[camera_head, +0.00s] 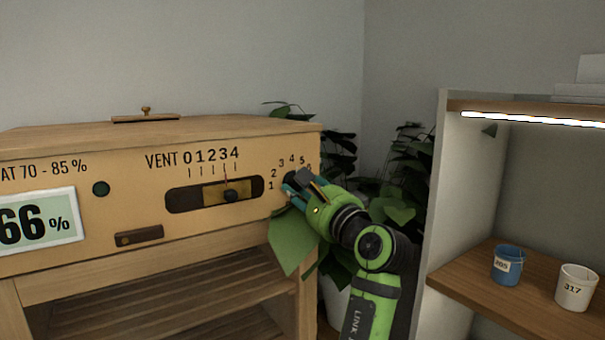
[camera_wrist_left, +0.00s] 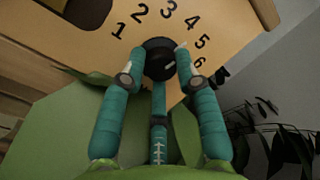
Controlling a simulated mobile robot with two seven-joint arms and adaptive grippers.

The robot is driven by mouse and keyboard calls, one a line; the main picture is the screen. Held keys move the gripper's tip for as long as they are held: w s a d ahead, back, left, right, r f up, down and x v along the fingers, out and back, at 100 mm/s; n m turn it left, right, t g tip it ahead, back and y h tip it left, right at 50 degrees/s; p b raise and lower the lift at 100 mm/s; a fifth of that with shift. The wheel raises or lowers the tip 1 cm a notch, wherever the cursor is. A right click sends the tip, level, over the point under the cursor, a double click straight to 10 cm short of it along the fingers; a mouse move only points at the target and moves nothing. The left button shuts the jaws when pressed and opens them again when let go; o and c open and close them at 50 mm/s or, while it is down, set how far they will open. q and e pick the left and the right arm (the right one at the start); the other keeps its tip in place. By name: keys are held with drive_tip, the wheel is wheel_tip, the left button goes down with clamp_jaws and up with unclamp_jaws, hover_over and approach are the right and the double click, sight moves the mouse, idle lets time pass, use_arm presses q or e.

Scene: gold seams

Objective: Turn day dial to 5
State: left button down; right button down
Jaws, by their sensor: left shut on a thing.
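The day dial (camera_wrist_left: 160,60) is a dark round knob on the wooden cabinet front, with the numbers 1 to 6 in an arc around it. In the head view the dial (camera_head: 290,177) is partly covered by my gripper, at the right end of the panel. My left gripper (camera_head: 290,190) is shut on the dial. In the wrist view its teal fingers (camera_wrist_left: 160,72) close around the knob from left, right and below. A short light mark shows on the knob face, but I cannot tell which number it points to. My right gripper is not in view.
Plants (camera_head: 395,185) stand behind my arm. A shelf unit (camera_head: 441,190) at right holds a blue cup (camera_head: 508,263) and a white cup (camera_head: 576,287).

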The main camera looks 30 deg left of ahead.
use_arm(q)
drive_tip(key=shift+r+m+t+h+p, duration=0.15)
drive_tip(key=shift+m+t+p, duration=0.05)
drive_tip(key=shift+m+p, duration=0.8)
drive_tip(key=shift+r+m+t+h+p, duration=0.1)
drive_tip(key=shift+m+t+h+p, duration=0.1)
drive_tip(key=shift+m+p, duration=0.8)
drive_tip(key=c, duration=0.9)
unclamp_jaws()
drive_tip(key=shift+f, duration=0.15)
drive_tip(key=shift+f, duration=0.1)
